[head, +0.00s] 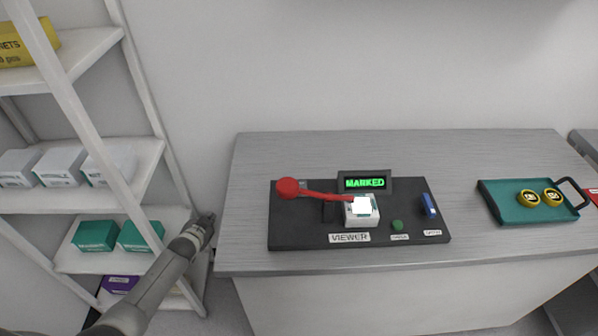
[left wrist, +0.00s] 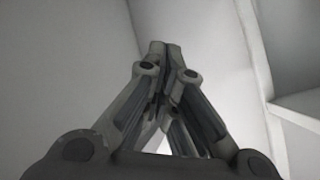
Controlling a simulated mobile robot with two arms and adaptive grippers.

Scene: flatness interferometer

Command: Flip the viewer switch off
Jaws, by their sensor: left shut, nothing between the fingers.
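A black panel (head: 300,228) lies on the grey counter and carries a plate reading VIEWER (head: 349,238). On it are a white box with a brightly lit top (head: 362,208), a red lever with a round knob (head: 288,187), a green button (head: 397,225) and a blue switch (head: 429,205). Small labels by the button and the blue switch are too small to read. My left gripper (head: 207,220) is left of the counter, apart from the panel. In the left wrist view its fingertips (left wrist: 165,48) are together with nothing between them. My right gripper is out of view.
A green display (head: 365,183) reads MARKED behind the white box. A teal tray (head: 497,205) with two yellow-rimmed round pieces (head: 540,198) is at the right. White shelves (head: 85,200) with boxes stand at the left, close to my left arm.

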